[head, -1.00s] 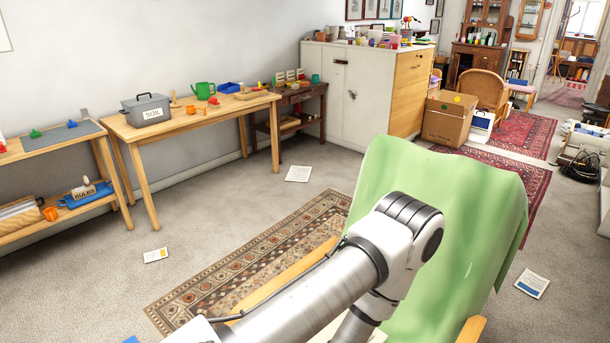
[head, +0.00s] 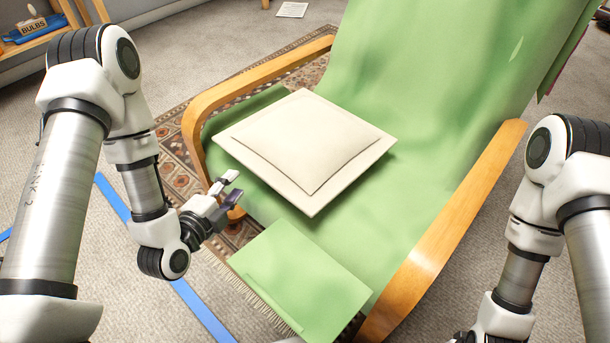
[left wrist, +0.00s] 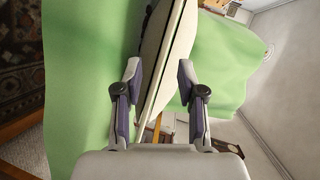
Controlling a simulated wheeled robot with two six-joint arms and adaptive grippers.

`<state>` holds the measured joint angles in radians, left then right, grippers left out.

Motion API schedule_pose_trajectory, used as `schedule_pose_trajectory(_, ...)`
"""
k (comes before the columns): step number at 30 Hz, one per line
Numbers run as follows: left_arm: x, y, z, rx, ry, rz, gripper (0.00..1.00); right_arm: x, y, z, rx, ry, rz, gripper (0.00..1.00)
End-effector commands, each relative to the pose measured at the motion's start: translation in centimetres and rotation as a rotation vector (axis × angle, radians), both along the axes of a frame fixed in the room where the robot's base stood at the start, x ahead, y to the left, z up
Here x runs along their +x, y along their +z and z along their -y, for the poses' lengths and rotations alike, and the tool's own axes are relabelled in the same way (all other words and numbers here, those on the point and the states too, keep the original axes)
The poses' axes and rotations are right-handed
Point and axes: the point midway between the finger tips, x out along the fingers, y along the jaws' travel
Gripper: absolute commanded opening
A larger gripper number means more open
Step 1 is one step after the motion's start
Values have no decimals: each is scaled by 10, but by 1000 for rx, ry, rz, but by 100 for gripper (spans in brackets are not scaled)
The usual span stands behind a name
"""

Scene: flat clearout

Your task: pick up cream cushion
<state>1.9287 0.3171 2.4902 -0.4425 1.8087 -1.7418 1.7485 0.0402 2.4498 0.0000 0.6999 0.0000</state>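The cream cushion (head: 305,145) lies on the green-covered seat of an armchair in the head view, with a square border around its raised middle. My left gripper (head: 234,187) is open at the cushion's left front side, its fingers pointing toward the cushion. In the left wrist view the cushion (left wrist: 170,50) shows nearly edge-on, its edge between the two spread fingers of the left gripper (left wrist: 158,70). I cannot tell whether either finger touches it. My right arm enters at the lower right of the head view, and its fingers are out of the picture.
The armchair has curved wooden armrests, left (head: 250,85) and right (head: 450,225), on either side of the green cover (head: 420,90). A flat green piece (head: 300,280) lies at the seat's front. A patterned rug (head: 175,160) and a blue floor strip (head: 200,312) are at left.

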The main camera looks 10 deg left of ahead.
Motion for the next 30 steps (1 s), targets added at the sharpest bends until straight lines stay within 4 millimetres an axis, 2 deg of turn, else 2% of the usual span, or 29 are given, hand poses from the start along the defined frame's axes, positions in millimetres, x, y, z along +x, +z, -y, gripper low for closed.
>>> schedule_pose_trajectory(1, 3, -23, -4, 49, -1, 67, 40, 0, -36, 0, 0, 0, 1, 40)
schedule_pose_trajectory(2, 5, -21, -5, 80, -3, 104, 40, 0, -42, 0, 0, 0, 1, 40)
schedule_pose_trajectory(6, 11, -14, -9, 163, 0, 200, 40, 1, -57, 0, 0, 0, 2, 40)
schedule_pose_trajectory(13, 36, -12, -6, 174, 0, 210, 40, 2, -81, 0, 0, -4, 4, 40)
schedule_pose_trajectory(18, 66, -16, -3, 174, -1, 211, 40, 3, -102, 1, -1, -8, 7, 40)
schedule_pose_trajectory(22, 83, -14, 0, 173, -1, 206, 40, 3, -105, 1, -1, -10, 8, 40)
schedule_pose_trajectory(28, 85, -12, 0, 171, 1, 202, 40, 3, -103, 1, -1, -10, 9, 40)
schedule_pose_trajectory(29, 85, -12, 0, 171, 1, 202, 36, 3, -103, 1, -1, -10, 9, 40)
schedule_pose_trajectory(30, 85, -12, 0, 171, 1, 202, 22, 3, -103, 1, -1, -10, 9, 40)
